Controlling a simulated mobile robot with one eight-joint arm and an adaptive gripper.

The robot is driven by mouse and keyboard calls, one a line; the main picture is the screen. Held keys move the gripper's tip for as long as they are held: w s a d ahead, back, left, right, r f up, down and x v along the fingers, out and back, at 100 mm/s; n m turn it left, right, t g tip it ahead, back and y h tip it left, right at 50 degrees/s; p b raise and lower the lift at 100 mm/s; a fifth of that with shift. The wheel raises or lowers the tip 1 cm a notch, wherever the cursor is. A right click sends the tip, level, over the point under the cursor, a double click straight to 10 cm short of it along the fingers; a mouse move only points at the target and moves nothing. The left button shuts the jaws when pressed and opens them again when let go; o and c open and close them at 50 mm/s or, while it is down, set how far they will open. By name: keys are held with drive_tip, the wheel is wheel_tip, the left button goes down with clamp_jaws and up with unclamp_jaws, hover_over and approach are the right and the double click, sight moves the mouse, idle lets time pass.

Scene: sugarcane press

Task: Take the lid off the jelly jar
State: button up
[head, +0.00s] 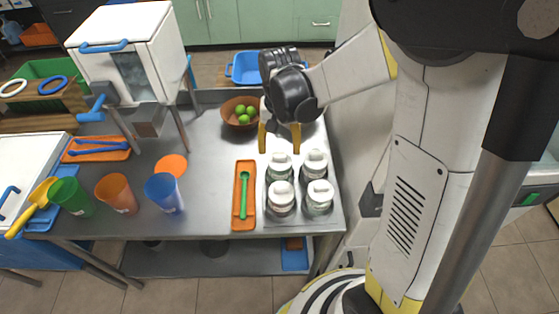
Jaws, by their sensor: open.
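Several small glass jars with white lids stand in a cluster at the right end of the metal table. They are a back-left jar (279,167), a back-right jar (314,164), a front-left jar (281,199) and a front-right jar (319,197). I cannot tell which one is the jelly jar. My gripper (279,150) points down with its two yellow fingers spread apart. It is at or just above the back-left jar in the picture. It looks empty, and I cannot tell whether it touches the lid.
An orange tray (236,215) with a green spoon (243,190) lies left of the jars. A brown bowl (230,119) of green fruit stands behind. Blue (164,193), orange (116,193) and green (71,197) cups stand left, near a white press (155,40). The table's right edge is close to the jars.

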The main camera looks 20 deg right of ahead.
sight(280, 155)
wheel_tip(280, 155, down, 4)
drive_tip(key=shift+w+f+b, duration=0.1)
drive_tip(key=shift+b, duration=0.75)
drive_tip(key=c, duration=0.9)
drive_tip(key=shift+c, duration=0.2)
